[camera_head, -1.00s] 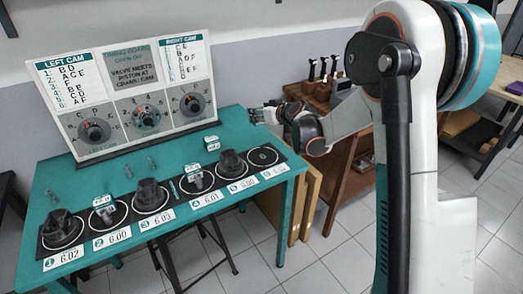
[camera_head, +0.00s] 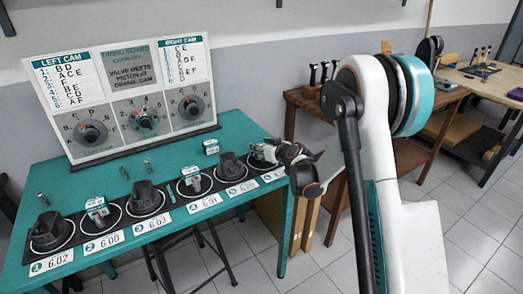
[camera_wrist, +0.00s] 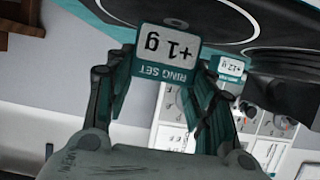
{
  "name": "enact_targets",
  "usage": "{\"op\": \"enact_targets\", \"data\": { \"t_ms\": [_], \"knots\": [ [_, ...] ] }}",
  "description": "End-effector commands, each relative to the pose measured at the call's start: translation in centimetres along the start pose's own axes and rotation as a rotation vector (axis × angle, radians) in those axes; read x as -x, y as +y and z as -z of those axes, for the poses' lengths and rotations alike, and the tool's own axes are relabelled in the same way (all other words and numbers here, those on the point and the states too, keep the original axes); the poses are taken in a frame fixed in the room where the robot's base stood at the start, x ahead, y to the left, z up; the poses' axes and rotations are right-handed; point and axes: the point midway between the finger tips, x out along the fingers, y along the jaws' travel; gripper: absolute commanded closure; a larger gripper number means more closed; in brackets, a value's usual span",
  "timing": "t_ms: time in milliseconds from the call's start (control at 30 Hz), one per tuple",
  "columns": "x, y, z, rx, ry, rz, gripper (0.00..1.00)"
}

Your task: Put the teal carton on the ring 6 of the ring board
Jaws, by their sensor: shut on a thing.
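In the wrist view my gripper (camera_wrist: 160,80) is shut on a teal carton (camera_wrist: 166,47) with a white label reading "RING SET +1 g". The wrist picture is upside down. The ring board (camera_wrist: 205,12) shows there as a dark surface with a pale ring line close to the carton. I cannot tell whether the carton touches the board. In the head view the held carton is mostly hidden by the gripper.
Dark pistons and small cartons stand on the other rings, such as a piston (camera_head: 231,164) beside my gripper. Another carton (camera_head: 211,147) stands behind the board on the teal table (camera_head: 110,185). The timing board (camera_head: 130,90) stands at the back.

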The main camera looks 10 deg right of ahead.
Motion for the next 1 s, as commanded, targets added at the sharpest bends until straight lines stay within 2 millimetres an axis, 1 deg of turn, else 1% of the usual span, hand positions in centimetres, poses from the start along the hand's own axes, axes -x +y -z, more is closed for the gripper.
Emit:
{"op": "enact_targets", "data": {
  "t_ms": [200,333,367,400,433,767,867,967,1000],
  "knots": [
    [0.1,0.0,0.1,0.0,0.0,0.0,0.75],
    [-0.1,0.0,-0.3,0.0,0.0,0.0,0.75],
    [-0.1,0.0,-0.2,0.0,0.0,0.0,0.44],
    [-0.1,0.0,-0.2,0.0,0.0,0.0,0.35],
    [-0.1,0.0,-0.2,0.0,0.0,0.0,0.31],
    [0.0,0.0,-0.1,0.0,0.0,0.0,0.31],
    [0.1,0.0,0.2,0.0,0.0,0.0,0.31],
    [1.4,0.1,0.3,-0.001,0.0,-0.001,0.31],
    [2.1,0.1,0.3,-0.001,0.0,-0.002,0.31]
  ]
}}
